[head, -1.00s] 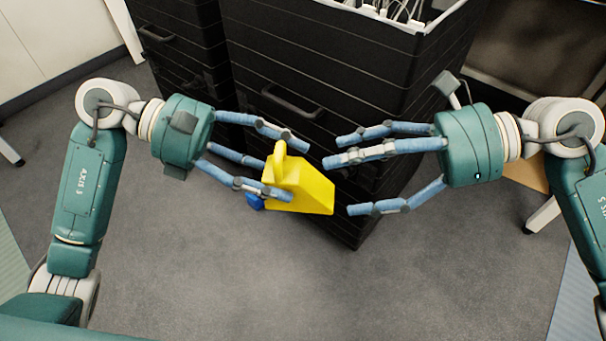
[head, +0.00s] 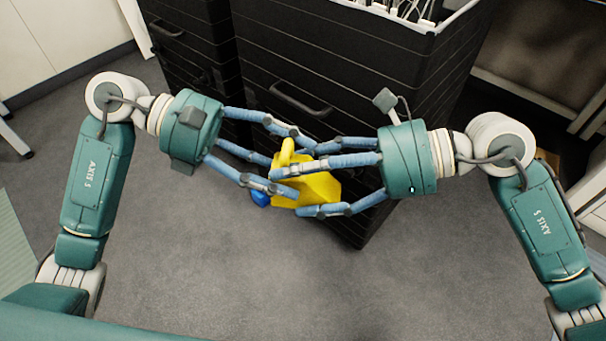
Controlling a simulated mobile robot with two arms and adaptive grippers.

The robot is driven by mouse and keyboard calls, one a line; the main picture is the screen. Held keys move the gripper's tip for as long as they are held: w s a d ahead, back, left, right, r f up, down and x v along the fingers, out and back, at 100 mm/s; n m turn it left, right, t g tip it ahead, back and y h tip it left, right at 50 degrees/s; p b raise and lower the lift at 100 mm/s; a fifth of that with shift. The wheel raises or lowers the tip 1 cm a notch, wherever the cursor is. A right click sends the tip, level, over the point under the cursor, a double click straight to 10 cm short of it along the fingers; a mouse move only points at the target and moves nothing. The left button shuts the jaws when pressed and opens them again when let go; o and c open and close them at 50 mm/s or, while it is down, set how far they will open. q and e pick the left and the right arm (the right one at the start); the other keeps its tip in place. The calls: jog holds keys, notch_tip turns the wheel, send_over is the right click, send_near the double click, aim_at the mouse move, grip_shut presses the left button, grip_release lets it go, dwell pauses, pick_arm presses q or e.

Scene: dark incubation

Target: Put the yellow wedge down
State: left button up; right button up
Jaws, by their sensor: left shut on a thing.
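The yellow wedge (head: 322,188) is held in the air at the middle of the head view, with a yellow loop on its upper left. My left gripper (head: 300,168) is shut on it from the left. My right gripper (head: 297,187) reaches in from the right. Its blue fingers are apart, above and below the wedge, and overlap it in the picture. Whether they touch it I cannot tell. Fingers of both grippers hide parts of the wedge. A small blue piece (head: 260,198) shows at its lower left.
A black drawer cabinet (head: 405,75) with white items in its open top stands behind the grippers. Another black drawer unit (head: 185,50) is to its left. The grey carpet floor (head: 300,285) in front is clear.

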jog(key=c, duration=0.8)
pick_arm(q)
jog(key=o, duration=1.5)
jog(key=shift+c, duration=0.2)
pick_arm(e)
jog(key=shift+c, duration=1)
